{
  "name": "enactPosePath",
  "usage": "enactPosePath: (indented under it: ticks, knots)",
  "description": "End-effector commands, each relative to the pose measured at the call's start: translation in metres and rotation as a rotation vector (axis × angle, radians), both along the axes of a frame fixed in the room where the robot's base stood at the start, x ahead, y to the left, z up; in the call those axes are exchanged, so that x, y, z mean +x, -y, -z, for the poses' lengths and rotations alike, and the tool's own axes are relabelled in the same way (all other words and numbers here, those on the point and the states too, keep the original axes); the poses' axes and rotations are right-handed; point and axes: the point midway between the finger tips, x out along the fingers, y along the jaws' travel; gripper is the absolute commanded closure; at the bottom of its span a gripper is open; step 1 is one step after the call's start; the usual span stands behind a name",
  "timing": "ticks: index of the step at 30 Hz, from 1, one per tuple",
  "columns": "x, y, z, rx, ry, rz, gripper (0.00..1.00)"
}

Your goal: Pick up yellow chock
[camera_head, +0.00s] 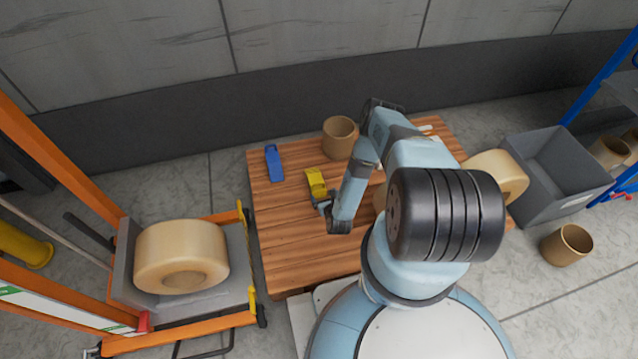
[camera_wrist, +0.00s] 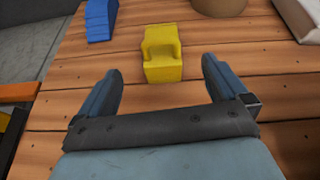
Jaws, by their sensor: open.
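The yellow chock (camera_head: 316,182) lies on the wooden table (camera_head: 285,240), near the middle of its left half. It also shows in the wrist view (camera_wrist: 162,55), just ahead of my fingertips and centred between them. My gripper (camera_head: 322,201) is close to the chock's near end, low over the table. In the wrist view my gripper (camera_wrist: 162,78) has its two fingers wide apart with nothing between them. Whether a finger touches the chock cannot be told.
A blue chock (camera_head: 273,163) lies left of the yellow one. A brown pot (camera_head: 340,138) stands behind it to the right. A tan roll (camera_head: 181,257) sits on an orange lift at left. A grey bin (camera_head: 560,170) stands at right. The table's front left is clear.

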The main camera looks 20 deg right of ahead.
Motion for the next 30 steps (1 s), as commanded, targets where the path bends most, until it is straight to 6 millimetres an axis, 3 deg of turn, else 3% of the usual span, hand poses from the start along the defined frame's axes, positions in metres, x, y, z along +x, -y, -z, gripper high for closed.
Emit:
enactPosePath:
  ticks: [4, 8, 21, 30]
  knots:
    - [-0.021, -0.005, 0.015, 0.051, 0.010, 0.038, 0.00]
    - [-0.024, -0.006, 0.019, 0.069, 0.016, 0.049, 0.00]
    - [0.037, -0.007, 0.045, 0.070, 0.018, 0.048, 0.00]
    - [0.056, -0.006, 0.052, 0.070, 0.017, 0.048, 0.00]
